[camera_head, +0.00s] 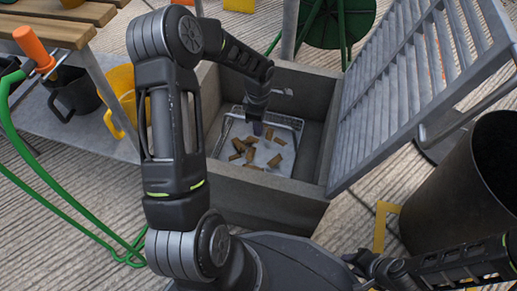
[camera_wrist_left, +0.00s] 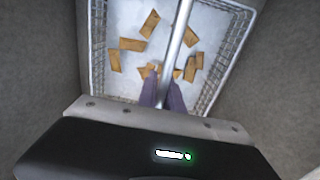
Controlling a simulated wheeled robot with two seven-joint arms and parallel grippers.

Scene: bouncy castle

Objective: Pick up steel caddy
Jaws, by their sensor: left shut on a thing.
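The steel caddy (camera_head: 222,136) is a wire basket with a pale bottom, inside a grey open box (camera_head: 265,199). Several brown pieces (camera_head: 249,154) lie scattered in it. My left gripper (camera_head: 257,128) reaches down into the box over the caddy's middle. In the left wrist view, the caddy's wire side (camera_wrist_left: 225,52) shows, and a metal handle bar (camera_wrist_left: 180,35) runs between the fingers of my left gripper (camera_wrist_left: 164,92), which are shut on it. I cannot tell whether the caddy touches the box floor. My right gripper (camera_head: 362,264) is small and dark at the bottom right; its fingers are unclear.
A slatted grey panel (camera_head: 408,85) leans up at the box's right side. A black bin (camera_head: 465,185) stands at the right.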

